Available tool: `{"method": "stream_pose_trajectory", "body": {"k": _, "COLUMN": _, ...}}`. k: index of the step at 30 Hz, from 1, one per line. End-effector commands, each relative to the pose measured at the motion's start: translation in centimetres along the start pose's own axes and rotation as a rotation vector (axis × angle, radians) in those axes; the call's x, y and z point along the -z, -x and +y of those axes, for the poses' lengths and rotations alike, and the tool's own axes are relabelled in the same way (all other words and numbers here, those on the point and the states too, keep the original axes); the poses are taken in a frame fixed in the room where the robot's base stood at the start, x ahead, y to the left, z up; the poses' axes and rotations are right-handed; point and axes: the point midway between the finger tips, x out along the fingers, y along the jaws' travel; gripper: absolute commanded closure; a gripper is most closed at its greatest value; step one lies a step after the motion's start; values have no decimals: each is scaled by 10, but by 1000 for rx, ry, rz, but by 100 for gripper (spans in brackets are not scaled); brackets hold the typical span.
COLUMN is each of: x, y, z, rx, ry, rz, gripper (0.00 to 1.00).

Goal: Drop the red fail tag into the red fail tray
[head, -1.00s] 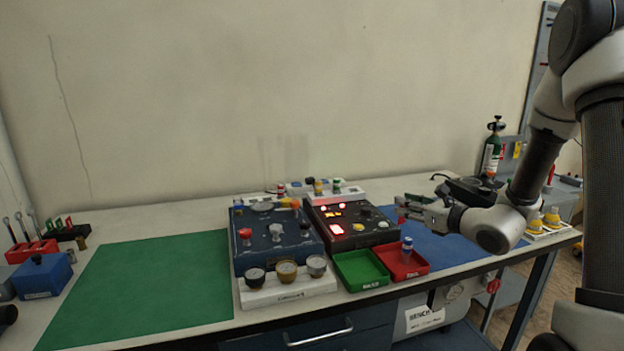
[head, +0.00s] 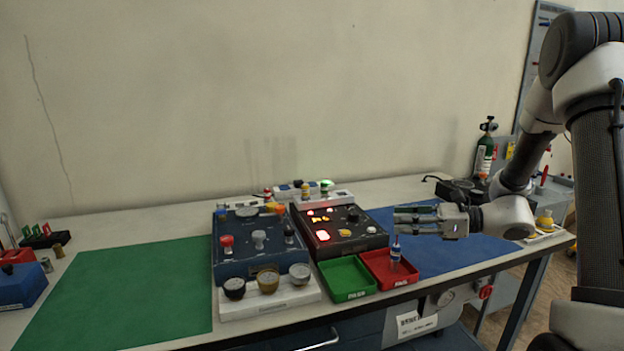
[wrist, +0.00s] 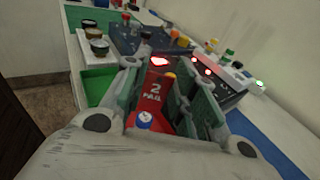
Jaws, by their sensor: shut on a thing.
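My gripper (head: 402,220) is shut on the red fail tag (wrist: 154,88), marked "2 FAIL", which shows between the green-padded fingers in the wrist view. In the head view the tag is hard to make out. The red fail tray (head: 375,262) sits near the front edge of the bench, right of the green tray. The fingers point left, above the right part of the red tray. A small blue-and-white capped object (head: 395,254) stands in the red tray below the fingers. Its cap also shows in the wrist view (wrist: 144,121).
The green tray (head: 347,279) adjoins the red tray on the left. A black lit panel (head: 337,232) and a blue gauge panel (head: 258,243) stand behind and left. A blue mat (head: 455,252) lies clear to the right. An oxygen cylinder (head: 485,155) stands at the back right.

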Motion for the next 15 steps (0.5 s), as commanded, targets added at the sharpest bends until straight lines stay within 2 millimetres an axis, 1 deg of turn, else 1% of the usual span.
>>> {"method": "stream_pose_trajectory", "body": {"k": 3, "x": 4, "y": -1, "z": 0, "rx": 1, "ry": 0, "rz": 0, "gripper": 82}}
{"method": "stream_pose_trajectory", "body": {"k": 10, "x": 4, "y": -1, "z": 0, "rx": 1, "ry": 0, "rz": 0, "gripper": 82}}
{"method": "stream_pose_trajectory", "body": {"k": 11, "x": 4, "y": -1, "z": 0, "rx": 1, "ry": 0, "rz": 0, "gripper": 69}}
{"method": "stream_pose_trajectory", "body": {"k": 12, "x": 4, "y": -1, "z": 0, "rx": 1, "ry": 0, "rz": 0, "gripper": 62}}
{"method": "stream_pose_trajectory", "body": {"k": 14, "x": 4, "y": -1, "z": 0, "rx": 1, "ry": 0, "rz": 0, "gripper": 51}}
{"method": "stream_pose_trajectory", "body": {"k": 15, "x": 4, "y": -1, "z": 0, "rx": 1, "ry": 0, "rz": 0, "gripper": 48}}
